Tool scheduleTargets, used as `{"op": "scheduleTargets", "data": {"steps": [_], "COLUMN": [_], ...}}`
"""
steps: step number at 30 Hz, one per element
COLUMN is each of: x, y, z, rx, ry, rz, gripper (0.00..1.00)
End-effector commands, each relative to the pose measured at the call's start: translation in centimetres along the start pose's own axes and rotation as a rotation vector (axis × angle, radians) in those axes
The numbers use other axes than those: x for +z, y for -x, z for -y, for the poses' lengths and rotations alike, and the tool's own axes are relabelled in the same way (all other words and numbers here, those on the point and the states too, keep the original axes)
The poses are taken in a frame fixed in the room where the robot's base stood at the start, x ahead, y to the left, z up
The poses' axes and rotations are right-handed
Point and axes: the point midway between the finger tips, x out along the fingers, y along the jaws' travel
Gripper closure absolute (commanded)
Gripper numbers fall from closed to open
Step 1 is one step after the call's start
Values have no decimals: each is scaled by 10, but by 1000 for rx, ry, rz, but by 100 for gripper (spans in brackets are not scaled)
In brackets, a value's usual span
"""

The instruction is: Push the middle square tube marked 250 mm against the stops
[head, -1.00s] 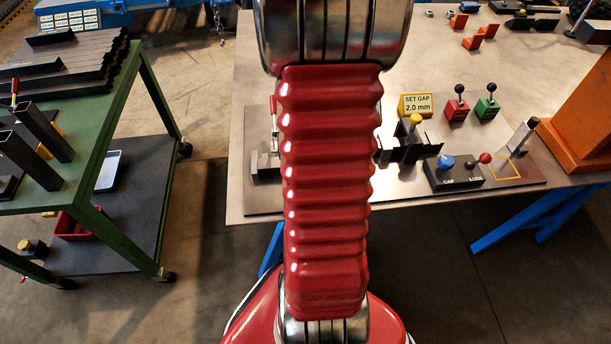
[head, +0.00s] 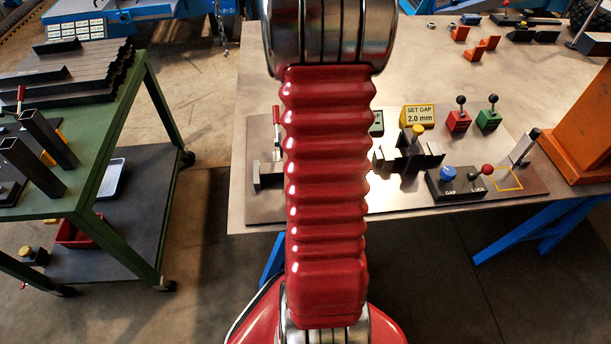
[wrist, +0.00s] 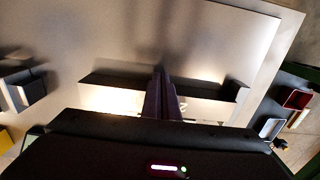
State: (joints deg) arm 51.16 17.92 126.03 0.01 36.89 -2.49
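In the wrist view, a long dark bar with a pale, brightly lit front face (wrist: 115,96) lies across the middle on a grey surface. Part of a mark like a "2" shows on the pale face just right of my fingers, but I cannot read the whole number. My gripper (wrist: 164,78) has its two thin fingers close together, seemingly shut, in front of the bar's middle. I cannot tell whether they touch it. A dark block (wrist: 235,90) stands at the bar's right end; I cannot tell if the two touch. My arm hides this area in the head view.
The bench plate carries a red-handled clamp (head: 276,135), a yellow-knobbed black fixture (head: 405,155), and a GAP/LOCK box (head: 460,183). A yellow "SET GAP 2.0 mm" sign (head: 419,115) stands behind. A green cart (head: 118,120) with several dark tubes is at left. An orange column (head: 580,120) is at right.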

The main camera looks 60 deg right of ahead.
Motion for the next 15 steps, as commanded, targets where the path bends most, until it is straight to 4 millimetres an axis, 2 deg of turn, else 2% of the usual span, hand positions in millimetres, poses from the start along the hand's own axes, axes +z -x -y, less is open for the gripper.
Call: {"op": "scheduleTargets", "data": {"steps": [1,8,15], "x": [-7,-10,1], "y": [2,4,4], "z": [0,-1,1], "rx": [1,1,1], "ry": [0,-1,0], "rz": [-20,-26,-25], "gripper": [100,100,100]}}
